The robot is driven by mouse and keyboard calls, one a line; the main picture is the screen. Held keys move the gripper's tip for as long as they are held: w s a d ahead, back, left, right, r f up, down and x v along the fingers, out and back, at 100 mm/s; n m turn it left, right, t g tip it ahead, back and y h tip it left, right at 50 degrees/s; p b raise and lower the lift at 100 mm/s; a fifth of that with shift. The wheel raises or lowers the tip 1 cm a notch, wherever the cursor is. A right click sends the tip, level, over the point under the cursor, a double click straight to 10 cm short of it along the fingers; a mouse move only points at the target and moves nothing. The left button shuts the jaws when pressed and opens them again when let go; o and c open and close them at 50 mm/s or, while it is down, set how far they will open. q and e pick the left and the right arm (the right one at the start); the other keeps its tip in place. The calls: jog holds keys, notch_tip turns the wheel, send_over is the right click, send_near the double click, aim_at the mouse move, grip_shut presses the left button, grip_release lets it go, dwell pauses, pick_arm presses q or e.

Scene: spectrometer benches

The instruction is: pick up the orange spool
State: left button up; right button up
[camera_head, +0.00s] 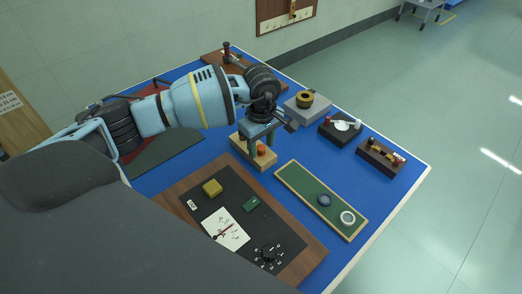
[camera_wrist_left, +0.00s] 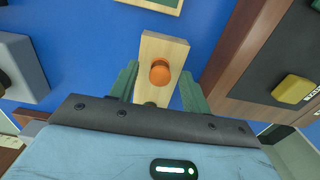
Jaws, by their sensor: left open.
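The orange spool (camera_wrist_left: 160,72) stands on a light wooden block (camera_wrist_left: 156,49) in the left wrist view. In the head view the orange spool (camera_head: 261,149) shows small on the wooden block (camera_head: 262,163), partly behind my gripper. My left gripper (camera_head: 259,140) is above the block with its fingers pointing down. In the left wrist view its two green fingers (camera_wrist_left: 158,90) are open, one on each side of the block and spool. No contact with the spool shows. My right gripper is not in view.
A green tray (camera_head: 294,184) with two rings lies right of the block. A dark panel on a brown board (camera_head: 300,262) lies in front. A grey block with a yellow ring (camera_head: 305,101) and two small dark stands are behind right.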

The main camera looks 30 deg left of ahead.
aim_at(261, 146)
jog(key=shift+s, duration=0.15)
pick_arm(q)
jog(key=shift+c, duration=1.2)
grip_shut()
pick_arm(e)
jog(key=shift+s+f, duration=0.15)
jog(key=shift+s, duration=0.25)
pick_arm(q)
jog(key=shift+r, duration=0.1)
notch_tip(261, 146, up, 8)
jog(key=shift+r, duration=1)
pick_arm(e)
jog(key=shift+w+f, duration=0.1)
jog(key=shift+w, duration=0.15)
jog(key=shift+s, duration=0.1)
